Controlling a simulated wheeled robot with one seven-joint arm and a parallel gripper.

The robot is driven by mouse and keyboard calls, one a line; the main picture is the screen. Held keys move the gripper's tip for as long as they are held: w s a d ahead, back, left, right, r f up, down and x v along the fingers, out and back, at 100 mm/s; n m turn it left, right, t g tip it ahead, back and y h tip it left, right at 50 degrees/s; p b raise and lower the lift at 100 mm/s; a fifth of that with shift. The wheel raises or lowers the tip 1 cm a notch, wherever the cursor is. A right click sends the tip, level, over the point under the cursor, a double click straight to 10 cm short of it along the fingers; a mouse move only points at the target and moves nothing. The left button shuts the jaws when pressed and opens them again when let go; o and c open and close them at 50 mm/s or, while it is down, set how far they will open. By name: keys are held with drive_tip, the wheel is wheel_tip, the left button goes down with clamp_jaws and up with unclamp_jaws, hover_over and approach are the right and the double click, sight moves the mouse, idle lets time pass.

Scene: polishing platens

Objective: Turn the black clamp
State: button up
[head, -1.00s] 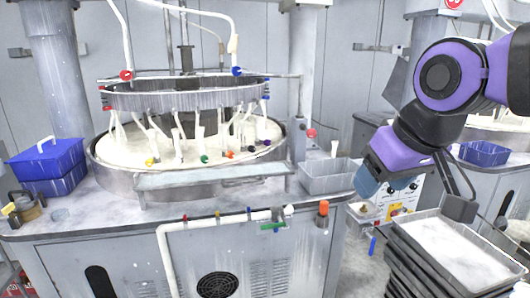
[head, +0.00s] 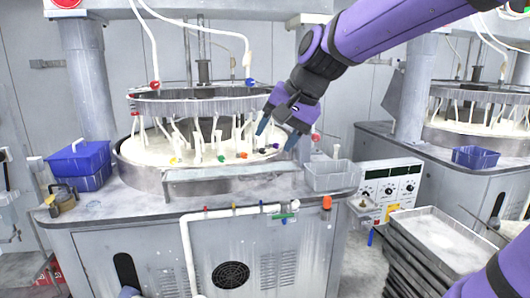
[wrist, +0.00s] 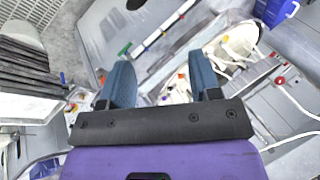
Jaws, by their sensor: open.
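Small coloured clamps hang along the lower front of the round polishing machine in the head view. A small dark clamp (head: 262,150), which looks black, sits between an orange one (head: 243,155) and a bluish one (head: 276,146). My gripper (head: 277,134) is open and empty, with its blue fingers pointing down in front of the machine's right side, close to the dark clamp in the picture. How far it is in depth I cannot tell. In the wrist view my gripper (wrist: 162,75) shows its two fingers spread apart. I cannot make out the black clamp there.
A metal shelf (head: 230,182) runs along the machine's front. A grey bin (head: 332,177) stands right of it and a blue box (head: 80,162) at the left. A control box (head: 390,180) and stacked trays (head: 440,225) are at the right.

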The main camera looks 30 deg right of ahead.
drive_tip(key=w+d+f+m+t+y, duration=0.1)
drive_tip(key=w+d+m, duration=0.3)
drive_tip(key=w, duration=0.6)
drive_tip(key=w+d+f+m+t+y, duration=0.1)
drive_tip(key=w+d+f+m, duration=0.15)
drive_tip(key=w+m, duration=0.45)
drive_tip(key=w+d+m+t+y, duration=0.15)
drive_tip(key=w+d, duration=0.25)
drive_tip(key=w, duration=0.8)
drive_tip(key=m+t+h, duration=0.2)
drive_tip(key=m+t, duration=0.2)
drive_tip(key=m, duration=1.1)
approach(265, 150)
drive_tip(key=shift+n, duration=0.25)
drive_tip(key=x, duration=0.9)
drive_tip(key=shift+w+a+f, duration=0.25)
drive_tip(key=shift+w, duration=0.05)
drive_tip(key=c, duration=0.9)
